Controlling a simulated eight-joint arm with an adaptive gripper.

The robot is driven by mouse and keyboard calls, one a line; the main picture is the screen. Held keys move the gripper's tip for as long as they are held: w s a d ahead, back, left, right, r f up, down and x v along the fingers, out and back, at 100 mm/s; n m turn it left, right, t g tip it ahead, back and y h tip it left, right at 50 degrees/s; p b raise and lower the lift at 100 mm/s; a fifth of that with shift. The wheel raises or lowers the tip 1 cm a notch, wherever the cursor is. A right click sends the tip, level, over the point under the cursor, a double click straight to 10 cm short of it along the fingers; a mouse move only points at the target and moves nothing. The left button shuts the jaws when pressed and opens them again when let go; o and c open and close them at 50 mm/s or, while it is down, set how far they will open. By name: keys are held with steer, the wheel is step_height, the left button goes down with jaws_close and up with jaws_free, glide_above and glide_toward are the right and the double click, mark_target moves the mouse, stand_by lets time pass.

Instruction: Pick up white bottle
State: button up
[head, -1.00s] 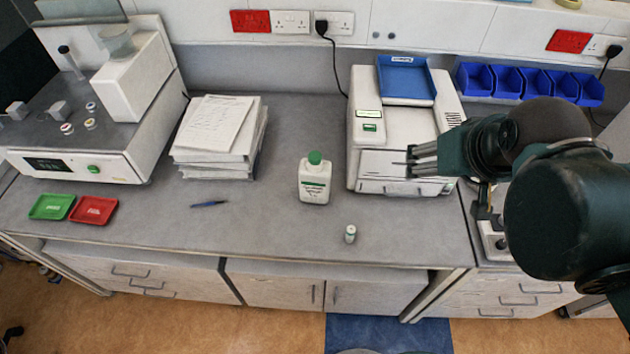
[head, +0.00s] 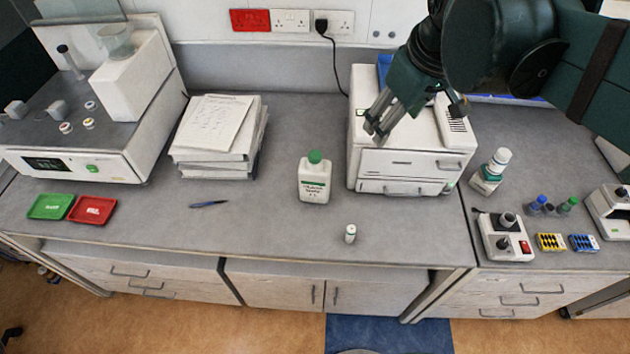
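A white bottle (head: 314,182) with a green cap and a printed label stands upright on the grey bench, left of the white machine. A second white bottle (head: 491,172) with a white cap and a green-blue label stands on the right bench section. My gripper (head: 375,126) is raised in front of the white machine, right of and above the green-capped bottle in the picture. Its fingers point down and left, with nothing seen between them. The finger gap is too small and angled to judge the opening.
A small vial (head: 350,233) stands near the front edge. The white machine (head: 415,165) is close on the right. A paper stack (head: 218,135), a pen (head: 208,204), and green (head: 50,206) and red (head: 92,210) trays lie left. The bench around the green-capped bottle is clear.

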steer(key=w+a+n+g, duration=0.2)
steer(key=w+a+n, duration=0.45)
steer(key=a, duration=0.35)
steer(key=n+g+b, duration=0.1)
steer(key=n+g, duration=0.1)
steer(key=n, duration=0.1)
glide_above(315, 168)
steer(key=w, duration=0.3)
step_height(315, 168, down, 3)
steer(key=shift+h, duration=0.3)
steer(key=f, duration=2.5)
steer(key=shift+s+a, duration=0.1)
steer(key=shift+s, duration=0.15)
steer(key=shift+f, duration=0.15)
steer(key=shift+f, duration=1.2)
steer(key=shift+s+f, duration=0.15)
steer(key=shift+f, duration=2.45)
steer(key=shift+c, duration=0.7)
